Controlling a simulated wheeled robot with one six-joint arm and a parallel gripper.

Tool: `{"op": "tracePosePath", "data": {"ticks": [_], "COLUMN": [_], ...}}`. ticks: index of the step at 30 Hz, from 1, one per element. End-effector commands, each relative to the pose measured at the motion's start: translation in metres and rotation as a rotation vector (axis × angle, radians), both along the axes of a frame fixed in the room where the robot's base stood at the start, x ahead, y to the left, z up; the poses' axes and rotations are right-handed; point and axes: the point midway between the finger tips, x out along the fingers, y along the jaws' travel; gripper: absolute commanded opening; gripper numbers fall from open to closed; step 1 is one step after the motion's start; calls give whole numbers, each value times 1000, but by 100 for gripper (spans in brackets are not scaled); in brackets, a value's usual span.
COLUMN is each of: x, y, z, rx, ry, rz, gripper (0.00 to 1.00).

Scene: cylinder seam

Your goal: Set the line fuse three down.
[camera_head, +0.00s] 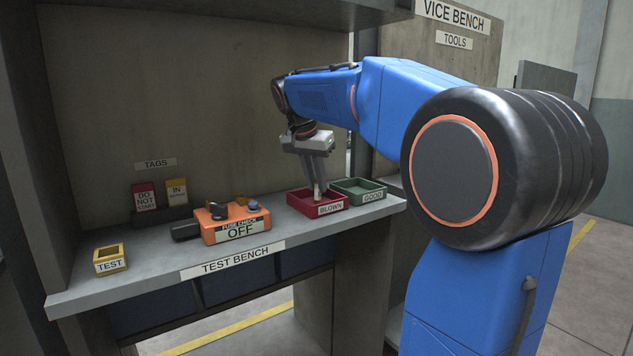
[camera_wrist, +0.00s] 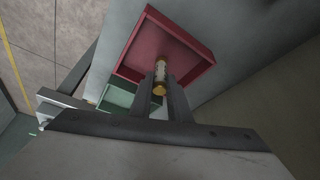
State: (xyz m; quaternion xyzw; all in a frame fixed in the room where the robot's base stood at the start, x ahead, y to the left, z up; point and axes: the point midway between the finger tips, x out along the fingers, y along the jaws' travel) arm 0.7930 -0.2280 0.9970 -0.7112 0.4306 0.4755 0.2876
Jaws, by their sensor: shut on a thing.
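My gripper (camera_head: 317,186) is shut on the line fuse (camera_wrist: 160,76), a small glass cylinder with brass-coloured end caps. In the wrist view the fuse sits between the two dark fingers, over the red tray (camera_wrist: 203,80). In the head view the fingers point down into the red tray (camera_head: 301,204), labelled BLOWN, at the right part of the bench. The fuse looks about upright there, its lower end at tray level. I cannot tell whether it touches the tray floor.
The green tray (camera_head: 375,185), labelled GOOD, stands right beside the red one. Left on the test bench (camera_head: 150,275) are an orange fuse checker (camera_head: 233,222) reading OFF, a yellow TEST holder (camera_head: 110,259) and two tags (camera_head: 145,197). An overhead shelf (camera_head: 250,8) hangs above.

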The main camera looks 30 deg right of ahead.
Motion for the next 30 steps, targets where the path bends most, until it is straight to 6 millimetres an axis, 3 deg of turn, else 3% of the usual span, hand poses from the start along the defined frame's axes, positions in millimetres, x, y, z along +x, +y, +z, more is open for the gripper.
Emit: {"op": "tracePosePath", "data": {"ticks": [8, 9, 11, 23, 30], "x": [0, 0, 0, 0, -6], "y": [0, 0, 0, 1, 13], "z": [-2, -2, -2, 3, 37], "rx": [0, -1, -1, 0, 0], "ry": [0, 0, 0, -1, -3], "rz": [0, 0, 0, 0, 1], "gripper": [0, 21, 35, 35, 35]}}
